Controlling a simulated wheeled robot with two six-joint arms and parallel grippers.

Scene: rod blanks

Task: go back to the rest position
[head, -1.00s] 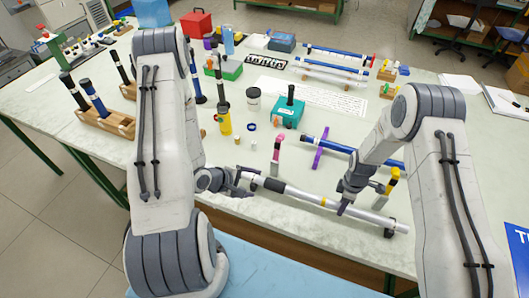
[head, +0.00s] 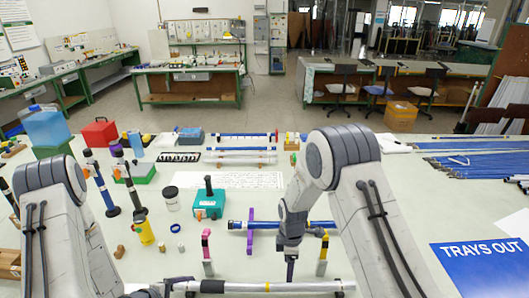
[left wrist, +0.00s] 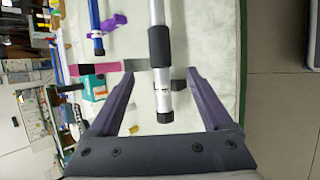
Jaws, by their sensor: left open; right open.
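A silver rod with a black grip (head: 290,287) lies level across the bottom of the head view, near two posts. One post has a pink top (head: 206,240), the other a yellow top (head: 323,250). My right gripper (head: 290,272) points down at the rod's middle, its fingers seen edge-on; it holds nothing that I can see. My left gripper (head: 150,291) is at the rod's left end, mostly cut off by the frame edge. In the left wrist view its fingers (left wrist: 160,103) are wide apart, with the rod's black-capped end (left wrist: 164,100) between them, touching neither.
A blue rod (head: 265,225) lies in a purple holder behind the posts. A teal box (head: 209,204), a dark-lidded jar (head: 172,198) and a yellow bottle (head: 145,232) stand beyond. Blue rods (head: 470,165) lie at the right, behind a blue "TRAYS OUT" sign (head: 485,268).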

